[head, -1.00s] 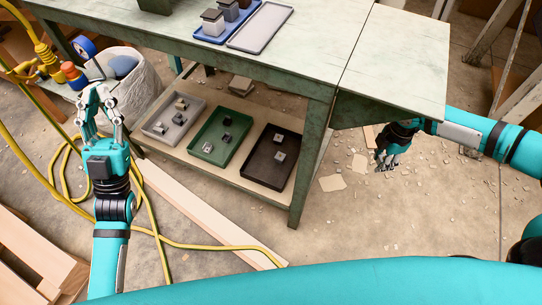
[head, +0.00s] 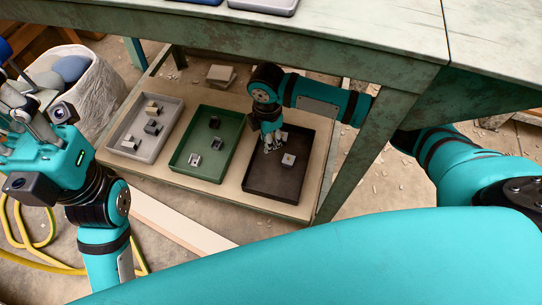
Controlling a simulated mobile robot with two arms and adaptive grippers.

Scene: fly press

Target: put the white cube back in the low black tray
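The low black tray (head: 262,185) lies at the right end of the lower shelf in the head view. A pale cube with a dark mark on top (head: 288,160) sits inside it. Another small cube (head: 284,136) shows partly behind my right gripper. My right gripper (head: 268,149) reaches in under the table top and points down over the back left part of the black tray, left of the pale cube. Whether its fingers are open, or hold anything, is too small to tell. My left gripper (head: 22,112) is at the left edge, partly cut off, away from the trays.
A green tray (head: 183,148) and a grey tray (head: 117,155) with several small cubes stand left of the black one. The table top (head: 330,45) overhangs the shelf, and a table leg (head: 368,150) stands to the right. A white sack (head: 98,100) is at left.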

